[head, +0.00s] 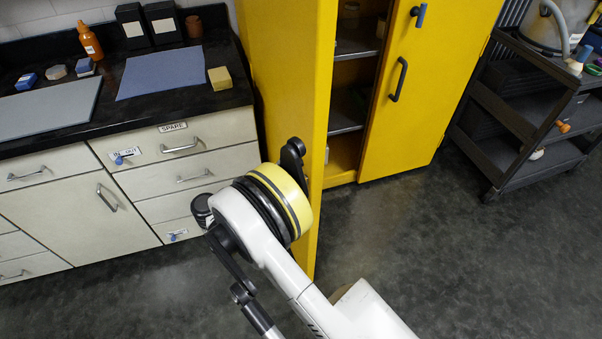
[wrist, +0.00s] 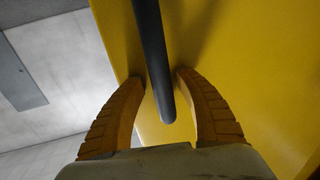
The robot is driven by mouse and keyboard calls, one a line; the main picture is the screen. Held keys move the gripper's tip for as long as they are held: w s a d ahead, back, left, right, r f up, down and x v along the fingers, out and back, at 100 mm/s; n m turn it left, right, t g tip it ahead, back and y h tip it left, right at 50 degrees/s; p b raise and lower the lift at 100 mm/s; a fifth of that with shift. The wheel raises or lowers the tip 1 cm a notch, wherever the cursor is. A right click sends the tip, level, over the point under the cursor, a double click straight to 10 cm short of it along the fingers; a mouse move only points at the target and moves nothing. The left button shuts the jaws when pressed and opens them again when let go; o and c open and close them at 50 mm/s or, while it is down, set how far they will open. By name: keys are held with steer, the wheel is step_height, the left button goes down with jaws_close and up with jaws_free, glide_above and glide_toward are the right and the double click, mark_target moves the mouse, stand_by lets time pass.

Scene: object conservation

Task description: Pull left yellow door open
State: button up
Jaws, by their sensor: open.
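The left yellow door (head: 285,60) stands swung outward in the head view, and the shelves inside the cabinet (head: 345,120) show beside it. In the wrist view the yellow door (wrist: 235,50) fills much of the picture. Its dark bar handle (wrist: 153,60) runs between the two orange fingers of my gripper (wrist: 160,77). The fingers are open, one on each side of the handle, with gaps visible. Whether a fingertip touches the door cannot be told. In the head view my arm's wrist hides most of the gripper and the handle.
The right yellow door (head: 425,90) has a dark handle (head: 398,80). A dark cart (head: 520,120) stands at the right. A counter (head: 110,85) with drawers is at the left, close to the left door. The floor (head: 420,250) in front is clear.

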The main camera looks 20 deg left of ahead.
steer(key=a, duration=0.8)
steer(key=shift+s+a, duration=0.4)
steer(key=o, duration=0.4)
steer(key=shift+s+a+r, duration=0.1)
steer(key=shift+a+r, duration=0.05)
steer(key=shift+a, duration=0.55)
steer(key=shift+o, duration=0.5)
steer(key=shift+s+a, duration=0.1)
steer(key=shift+a, duration=0.35)
